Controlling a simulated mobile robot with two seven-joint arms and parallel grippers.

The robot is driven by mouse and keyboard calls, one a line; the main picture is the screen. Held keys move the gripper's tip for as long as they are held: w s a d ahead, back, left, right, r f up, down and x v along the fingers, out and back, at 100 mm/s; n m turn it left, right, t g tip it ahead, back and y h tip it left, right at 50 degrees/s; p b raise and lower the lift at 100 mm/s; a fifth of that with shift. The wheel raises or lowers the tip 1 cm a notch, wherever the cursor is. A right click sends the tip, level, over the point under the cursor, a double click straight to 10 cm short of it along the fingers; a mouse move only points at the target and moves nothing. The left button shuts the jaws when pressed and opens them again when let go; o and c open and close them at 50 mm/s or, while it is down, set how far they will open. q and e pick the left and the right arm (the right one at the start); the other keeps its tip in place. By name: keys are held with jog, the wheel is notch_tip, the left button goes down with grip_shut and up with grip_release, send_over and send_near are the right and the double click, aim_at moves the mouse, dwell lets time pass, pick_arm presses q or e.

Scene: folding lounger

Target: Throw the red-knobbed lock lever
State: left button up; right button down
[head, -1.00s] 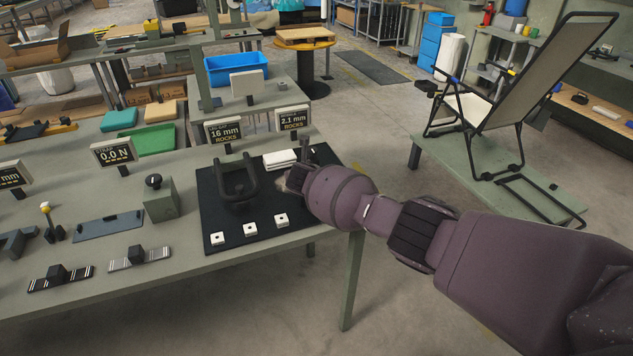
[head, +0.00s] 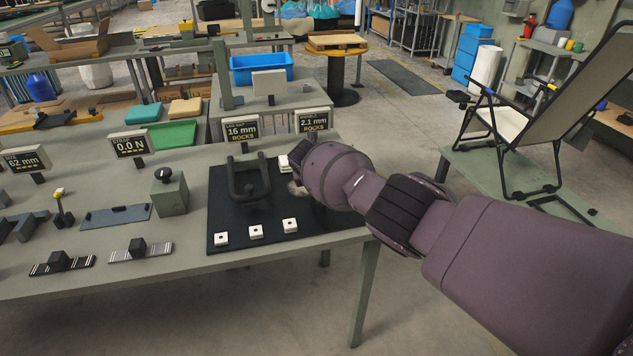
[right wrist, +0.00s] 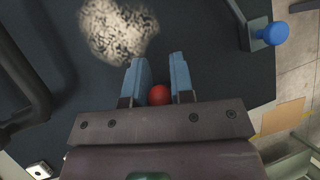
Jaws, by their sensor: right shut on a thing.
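The red knob (right wrist: 159,95) of the lock lever shows in the right wrist view between the two blue fingers of my right gripper (right wrist: 160,80). The gripper is shut on it. The lever's shaft is hidden below the gripper body. In the head view my right wrist covers the knob and lever, over the right side of the dark mat (head: 225,222) on the bench. My left gripper is in neither current view.
A dark U-shaped frame (head: 235,180) stands on the mat, left of my right gripper. White blocks (head: 256,231) line its front. A blue knob (right wrist: 275,33) shows in the right wrist view. Signs (head: 242,130) stand behind. The folding lounger (head: 572,75) stands at right.

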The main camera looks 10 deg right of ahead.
pick_arm(q)
jog(key=shift+s+f, duration=0.3)
jog(key=shift+f, duration=0.1)
pick_arm(e)
jog(key=shift+f, duration=0.1)
jog(key=c, duration=1)
grip_release()
jog(key=shift+w, duration=0.1)
pick_arm(q)
jog(key=shift+w+r, duration=0.1)
jog(key=shift+w, duration=0.2)
